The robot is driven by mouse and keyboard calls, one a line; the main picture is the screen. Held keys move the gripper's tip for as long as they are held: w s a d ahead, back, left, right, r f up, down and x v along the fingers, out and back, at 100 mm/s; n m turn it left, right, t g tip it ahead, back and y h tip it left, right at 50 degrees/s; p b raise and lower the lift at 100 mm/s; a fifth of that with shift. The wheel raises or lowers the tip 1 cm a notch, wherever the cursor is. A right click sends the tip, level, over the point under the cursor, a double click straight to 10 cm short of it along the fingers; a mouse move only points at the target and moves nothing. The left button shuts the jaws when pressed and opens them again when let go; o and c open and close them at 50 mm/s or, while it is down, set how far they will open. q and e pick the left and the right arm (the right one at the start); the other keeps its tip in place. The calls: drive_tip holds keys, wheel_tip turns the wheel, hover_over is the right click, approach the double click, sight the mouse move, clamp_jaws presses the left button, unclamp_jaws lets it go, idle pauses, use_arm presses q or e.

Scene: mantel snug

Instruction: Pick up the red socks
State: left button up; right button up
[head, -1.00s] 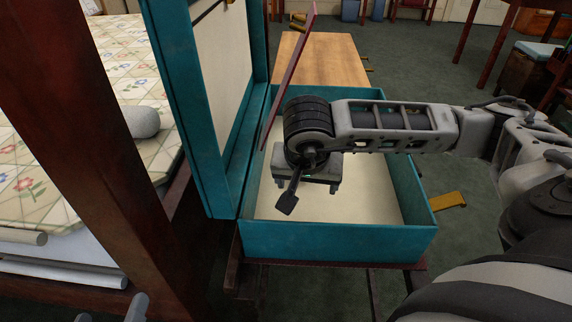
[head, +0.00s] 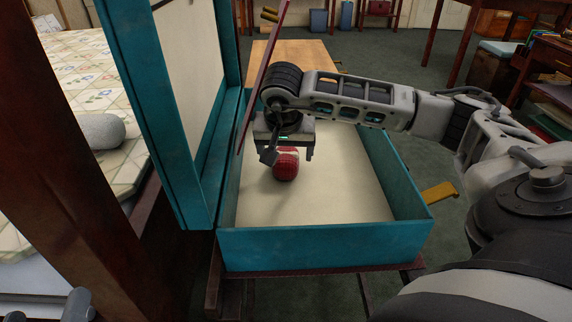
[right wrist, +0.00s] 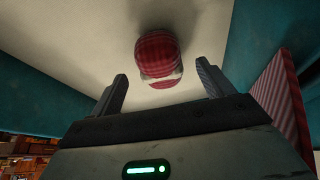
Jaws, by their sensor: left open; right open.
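The red socks (head: 286,166) are a rolled red bundle with a pale band, lying on the cream floor of an open teal case (head: 325,248). In the right wrist view the socks (right wrist: 158,54) lie beyond the fingertips, between their lines, with a checked pattern. My right gripper (head: 284,154) is open and empty, pointing down over the socks inside the case; it shows apart from them in the right wrist view (right wrist: 162,84). My left gripper (head: 47,309) is only partly in view at the bottom left edge, away from the case.
The case's raised lid (head: 160,110) stands at the left, with a thin red strip (head: 262,75) beside my right gripper. A table with a floral tiled top (head: 85,85) and a grey stone-like object (head: 98,129) is further left. The rest of the case floor is clear.

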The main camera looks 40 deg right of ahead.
sight(286, 153)
drive_tip(key=shift+w+d+f+b, duration=0.25)
drive_tip(key=shift+w+d+f, duration=0.1)
drive_tip(key=shift+f, duration=0.15)
drive_tip(key=shift+w+d+f+b, duration=0.2)
drive_tip(key=shift+w+d+f, duration=0.1)
drive_tip(key=shift+f, duration=0.2)
drive_tip(key=shift+w+d+f, duration=0.15)
drive_tip(key=shift+f, duration=0.25)
drive_tip(key=c, duration=1.1)
use_arm(q)
drive_tip(key=r+m, duration=0.1)
drive_tip(key=w+r+t+h, duration=0.1)
drive_tip(key=shift+a+r+m+t, duration=0.2)
drive_tip(key=shift+r+m+t, duration=0.1)
drive_tip(key=shift+r+m, duration=0.1)
use_arm(e)
drive_tip(key=shift+r, duration=0.15)
